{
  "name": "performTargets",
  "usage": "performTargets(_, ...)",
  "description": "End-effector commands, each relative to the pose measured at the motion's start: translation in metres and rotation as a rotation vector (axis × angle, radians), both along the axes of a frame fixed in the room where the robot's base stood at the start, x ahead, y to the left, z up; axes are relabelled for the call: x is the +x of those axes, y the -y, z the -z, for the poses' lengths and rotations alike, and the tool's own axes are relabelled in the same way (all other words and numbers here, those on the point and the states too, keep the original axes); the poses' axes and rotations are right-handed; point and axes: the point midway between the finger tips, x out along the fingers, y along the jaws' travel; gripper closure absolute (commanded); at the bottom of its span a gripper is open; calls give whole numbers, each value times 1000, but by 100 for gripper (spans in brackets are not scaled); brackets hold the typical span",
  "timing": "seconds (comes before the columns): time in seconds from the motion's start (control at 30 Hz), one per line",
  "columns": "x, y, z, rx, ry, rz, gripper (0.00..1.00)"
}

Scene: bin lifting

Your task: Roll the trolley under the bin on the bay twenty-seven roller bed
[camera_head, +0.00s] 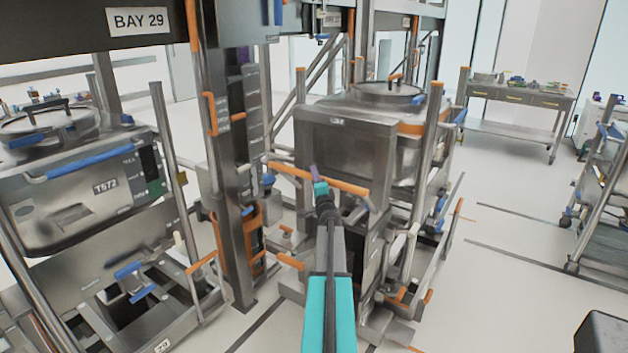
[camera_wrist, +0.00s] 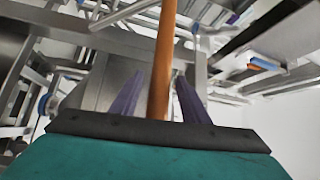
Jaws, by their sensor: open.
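My gripper (camera_head: 320,187) is open at an orange handle bar (camera_head: 347,186) on the steel trolley in the middle of the head view. In the wrist view the bar (camera_wrist: 162,60) runs between the two purple fingers (camera_wrist: 157,95), which stand apart on either side of it. I cannot tell whether they touch it. The trolley's lower frame is partly hidden by my arm. A steel bin (camera_head: 405,150) with a round lid stands behind a grey panel (camera_head: 340,150). I cannot tell what bears this bin. No bay twenty-seven sign is readable.
A BAY 29 sign (camera_head: 139,20) hangs at the upper left, above a bin marked T572 (camera_head: 80,195). A steel post (camera_head: 228,200) stands left of my gripper. A table (camera_head: 520,100) and a rack (camera_head: 600,200) stand at right. The floor (camera_head: 500,235) between is clear.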

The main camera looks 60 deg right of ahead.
Motion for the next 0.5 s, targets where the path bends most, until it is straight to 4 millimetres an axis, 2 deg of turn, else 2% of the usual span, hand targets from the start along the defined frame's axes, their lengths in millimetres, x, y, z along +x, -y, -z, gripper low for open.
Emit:
performTargets(0.03,0,0,0,0,0,0,58)
performTargets(0.2,0,0,0,0,0,0,87)
performTargets(0.3,0,0,0,0,0,0,100)
performTargets(0.5,0,-1,0,0,0,-1,100)
